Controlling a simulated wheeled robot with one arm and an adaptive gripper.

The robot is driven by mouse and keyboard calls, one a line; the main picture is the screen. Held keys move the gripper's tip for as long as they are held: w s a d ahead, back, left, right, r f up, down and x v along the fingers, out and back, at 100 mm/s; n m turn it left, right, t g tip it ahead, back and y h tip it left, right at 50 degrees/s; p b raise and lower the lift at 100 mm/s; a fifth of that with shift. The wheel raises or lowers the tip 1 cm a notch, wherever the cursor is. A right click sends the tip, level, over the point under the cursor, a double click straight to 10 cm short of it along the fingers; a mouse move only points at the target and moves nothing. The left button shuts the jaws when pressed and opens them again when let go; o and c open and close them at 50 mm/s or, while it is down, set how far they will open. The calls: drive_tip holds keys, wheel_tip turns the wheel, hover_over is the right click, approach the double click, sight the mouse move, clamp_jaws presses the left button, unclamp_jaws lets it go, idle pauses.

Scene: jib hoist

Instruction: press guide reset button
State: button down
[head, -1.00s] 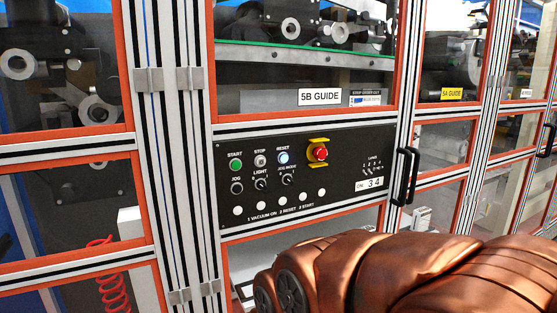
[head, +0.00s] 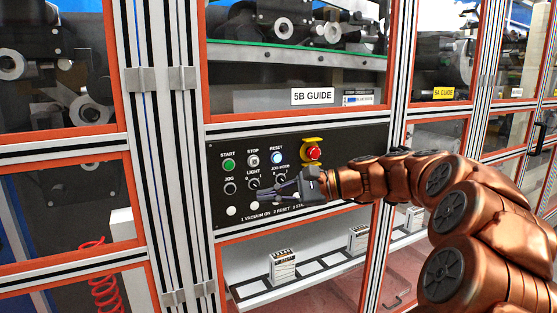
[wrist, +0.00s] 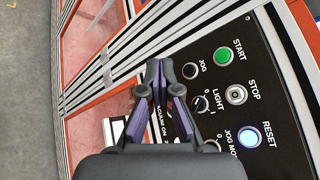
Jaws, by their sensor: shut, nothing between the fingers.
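The reset button (head: 278,158) is a lit white-blue round button under its RESET label, on the black control panel (head: 350,139) below the 5B GUIDE sign. It also shows lit at the lower right in the wrist view (wrist: 249,139). My gripper (head: 262,195) is shut and empty in front of the lower part of the panel, below the reset button and near the jog and light controls. In the wrist view my gripper's fingertips (wrist: 158,64) are together, left of the button rows. I cannot tell whether they touch the panel. The gripper hides part of the lower row.
The green start button (head: 229,165) and grey stop button (head: 253,160) sit left of reset. A red emergency stop (head: 312,152) with a yellow guard is to its right. A black door handle (head: 406,176) stands out at the right. Small boxes (head: 283,266) sit on a shelf below.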

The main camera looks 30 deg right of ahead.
sight(277, 158)
drive_tip(key=d+r+m+t, duration=0.2)
drive_tip(key=d+r+t, duration=0.1)
drive_tip(key=d, duration=0.7)
drive_tip(key=shift+r, duration=0.3)
drive_tip(key=shift+a, duration=0.1)
drive_tip(key=shift+w+d+p, duration=0.2)
drive_tip(key=shift+w+p, duration=0.3)
drive_tip(key=shift+w, duration=1.7)
drive_tip(key=shift+w+d+p, duration=0.15)
drive_tip(key=shift+w+p, duration=0.35)
drive_tip(key=shift+w, duration=1.7)
drive_tip(key=shift+w, duration=0.2)
drive_tip(key=shift+w+d+p, duration=0.1)
drive_tip(key=shift+w+p, duration=0.15)
drive_tip(key=shift+p, duration=0.15)
